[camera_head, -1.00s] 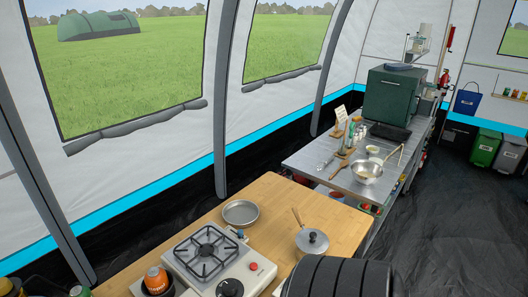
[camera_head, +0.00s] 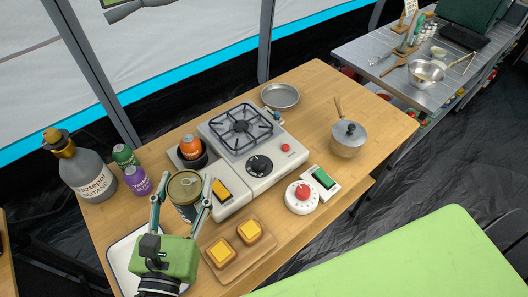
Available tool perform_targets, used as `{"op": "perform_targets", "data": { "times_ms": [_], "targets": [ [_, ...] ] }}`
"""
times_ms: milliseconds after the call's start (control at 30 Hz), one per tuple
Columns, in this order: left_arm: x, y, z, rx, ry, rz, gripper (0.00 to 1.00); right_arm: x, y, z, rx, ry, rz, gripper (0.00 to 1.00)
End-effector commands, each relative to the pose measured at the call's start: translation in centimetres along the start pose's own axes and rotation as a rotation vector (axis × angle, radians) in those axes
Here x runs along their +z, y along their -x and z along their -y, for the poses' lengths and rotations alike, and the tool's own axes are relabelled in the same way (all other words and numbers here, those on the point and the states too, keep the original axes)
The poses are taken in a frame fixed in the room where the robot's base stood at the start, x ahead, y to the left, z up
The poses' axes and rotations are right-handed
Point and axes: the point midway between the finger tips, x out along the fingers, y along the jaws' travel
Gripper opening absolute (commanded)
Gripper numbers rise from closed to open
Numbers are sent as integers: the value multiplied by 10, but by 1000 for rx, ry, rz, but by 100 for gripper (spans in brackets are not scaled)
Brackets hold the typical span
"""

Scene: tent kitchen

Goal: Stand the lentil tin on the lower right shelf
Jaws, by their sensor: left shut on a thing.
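A tin with a metal top and a dark side (camera_head: 186,189) is at the left of the wooden table, beside the stove. Its label is not readable from here. My left gripper (camera_head: 182,196), with a green body, has one finger on each side of the tin and is shut on it. I cannot tell whether the tin touches the table. My right gripper is not in view.
The stove (camera_head: 265,168) stands right of the tin. A grey butane bottle (camera_head: 90,177) and small bottles stand left. A wooden board (camera_head: 252,262) with yellow-topped blocks and a white tray (camera_head: 118,262) lie near. A pot (camera_head: 347,144) stands right. A steel table (camera_head: 368,52) is behind.

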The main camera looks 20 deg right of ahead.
Motion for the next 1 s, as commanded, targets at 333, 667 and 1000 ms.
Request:
{"op": "perform_targets", "data": {
  "times_ms": [333,667,1000],
  "targets": [
    [-2,-6,11,-47,-1,2,15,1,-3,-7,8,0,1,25],
    [-33,-32,-52,-43,-7,1,15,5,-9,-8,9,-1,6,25],
    [-85,-52,-102,-44,1,1,15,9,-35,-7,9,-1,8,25]
  ]
}}
